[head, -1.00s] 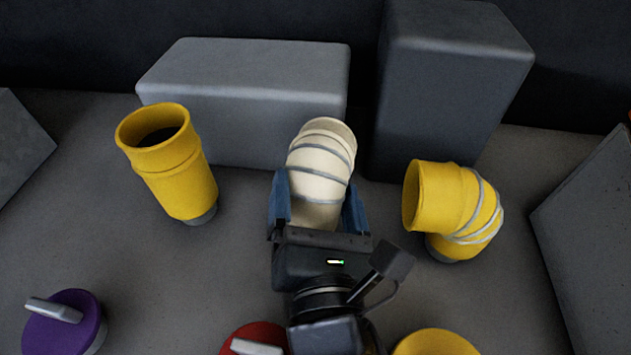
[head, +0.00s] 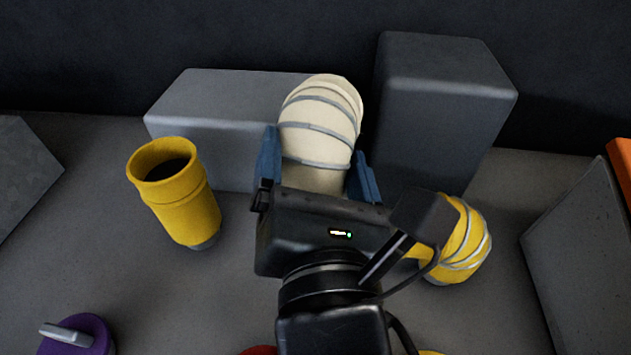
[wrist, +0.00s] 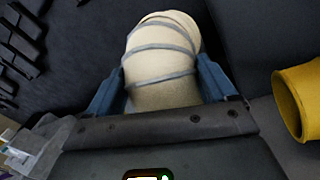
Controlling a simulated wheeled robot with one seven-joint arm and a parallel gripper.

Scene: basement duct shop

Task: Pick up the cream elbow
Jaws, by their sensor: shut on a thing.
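The cream elbow (head: 322,122), with grey bands around it, is between the blue fingers of my gripper (head: 317,180) in the head view. My gripper is shut on it, one finger on each side. The elbow appears raised off the surface, its upper part in front of the grey blocks. In the wrist view the cream elbow (wrist: 162,62) fills the middle between the two blue fingers (wrist: 162,92). Its lower end is hidden behind the gripper body.
A yellow duct piece (head: 180,200) stands at left. A yellow elbow with grey bands (head: 465,245) is at right, partly hidden by my arm. Grey blocks (head: 215,105) (head: 445,110) stand behind. A purple cap with a grey handle (head: 80,335) is at front left.

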